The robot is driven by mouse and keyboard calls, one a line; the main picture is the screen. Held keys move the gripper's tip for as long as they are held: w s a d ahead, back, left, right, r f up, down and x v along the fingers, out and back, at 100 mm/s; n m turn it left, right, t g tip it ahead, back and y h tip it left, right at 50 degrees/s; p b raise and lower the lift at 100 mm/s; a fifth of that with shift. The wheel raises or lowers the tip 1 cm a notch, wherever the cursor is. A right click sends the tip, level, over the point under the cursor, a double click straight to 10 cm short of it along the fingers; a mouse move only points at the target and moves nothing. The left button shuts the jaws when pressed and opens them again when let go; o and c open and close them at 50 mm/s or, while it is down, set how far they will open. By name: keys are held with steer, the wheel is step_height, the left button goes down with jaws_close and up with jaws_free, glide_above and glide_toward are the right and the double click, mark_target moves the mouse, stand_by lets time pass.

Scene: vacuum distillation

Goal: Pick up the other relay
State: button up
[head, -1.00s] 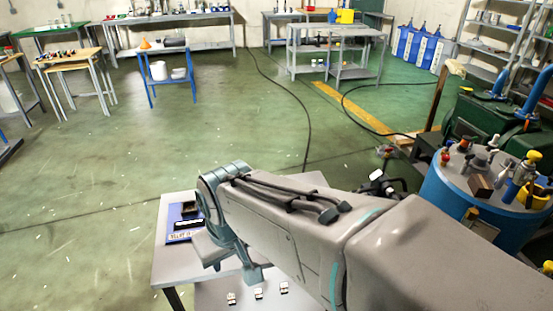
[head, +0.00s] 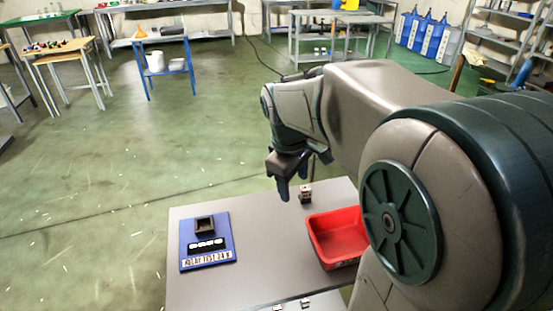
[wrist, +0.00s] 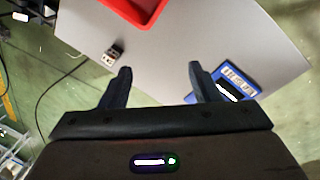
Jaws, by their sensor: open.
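A small relay (head: 306,192), dark with pale parts, stands on the grey table (head: 190,290) near its back edge, just behind the red bin. It also shows in the wrist view (wrist: 113,55), to the left of the left fingertip and apart from it. My gripper (head: 292,188) points down, open and empty, above the back of the table; both fingers show in the wrist view (wrist: 160,70). More small relays (head: 305,302) sit at the bottom of the head view, partly cut off. A blue relay test board (head: 226,228) with a dark socket lies on the table's left.
The red bin (head: 340,236) stands on the right of the table, partly hidden by my arm; its edge shows in the wrist view (wrist: 118,15). The table between board and bin is clear. A blue-framed trolley and benches stand far back.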

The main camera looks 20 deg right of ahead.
steer(key=w+d+f+n+g+b, duration=0.1)
steer(key=w+d+f+n+b, duration=0.15)
steer(key=w+n, duration=0.45)
steer(key=n+y, duration=0.2)
steer(key=n, duration=0.1)
glide_above(306, 188)
step_height(306, 188, down, 4)
steer(key=r, duration=0.1)
steer(key=f, duration=0.3)
steer(key=f+b, duration=0.1)
steer(key=f, duration=0.4)
steer(key=shift+w+a+f+b, duration=0.25)
steer(key=shift+a+f+b, duration=0.05)
steer(key=shift+f+b, duration=0.1)
steer(key=f, duration=0.5)
steer(key=shift+s+d+b, duration=0.15)
steer(key=shift+d+b, duration=0.1)
steer(key=shift+b, duration=0.05)
steer(key=c, duration=1.1)
steer(key=shift+r, duration=0.15)
